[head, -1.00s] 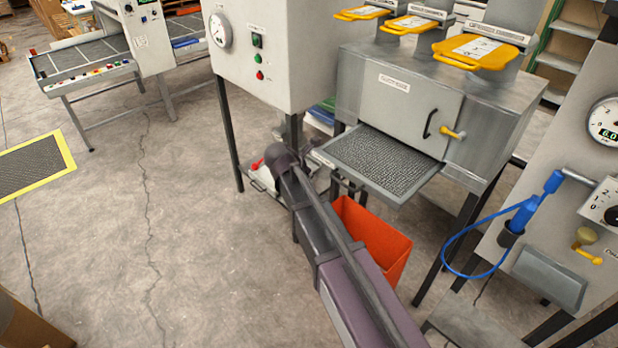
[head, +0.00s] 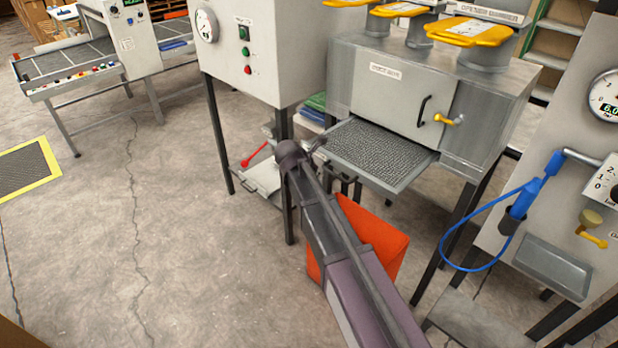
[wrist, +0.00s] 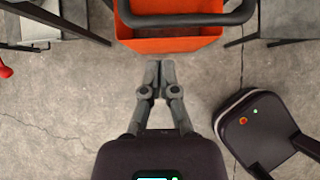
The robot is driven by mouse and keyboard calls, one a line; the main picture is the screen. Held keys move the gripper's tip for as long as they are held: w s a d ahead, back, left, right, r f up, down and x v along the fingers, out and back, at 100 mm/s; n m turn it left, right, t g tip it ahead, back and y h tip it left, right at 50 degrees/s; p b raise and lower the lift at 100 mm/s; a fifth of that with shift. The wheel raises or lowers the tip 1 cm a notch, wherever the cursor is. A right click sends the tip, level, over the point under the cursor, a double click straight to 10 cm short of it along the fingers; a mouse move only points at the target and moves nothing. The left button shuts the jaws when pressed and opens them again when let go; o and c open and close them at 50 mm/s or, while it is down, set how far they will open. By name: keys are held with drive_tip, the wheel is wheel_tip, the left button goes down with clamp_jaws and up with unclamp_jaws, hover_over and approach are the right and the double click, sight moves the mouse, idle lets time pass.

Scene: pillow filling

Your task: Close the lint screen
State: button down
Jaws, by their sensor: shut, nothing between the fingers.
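The lint screen (head: 378,150) is a grey mesh tray that sticks out from under the front of the grey steel cabinet (head: 395,95). A dark handle bar hangs at its front edge, partly hidden by my arm in the head view. In the wrist view a dark curved bar (wrist: 185,19), which looks like this handle, crosses over the orange bin. My gripper (wrist: 158,66) is shut and empty, its fingertips a little short of the bar and apart from it in the picture. In the head view my arm's end is left of the screen's front; the fingers are not clear there.
The orange bin (head: 380,240) stands on the floor below the screen, behind my arm. A control cabinet (head: 262,55) on dark legs stands to the left. A gauge panel with a blue hose (head: 455,225) is at the right.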

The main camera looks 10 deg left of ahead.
drive_tip(key=shift+w+d+f, duration=0.25)
drive_tip(key=shift+w+d, duration=0.55)
drive_tip(key=shift+w, duration=0.3)
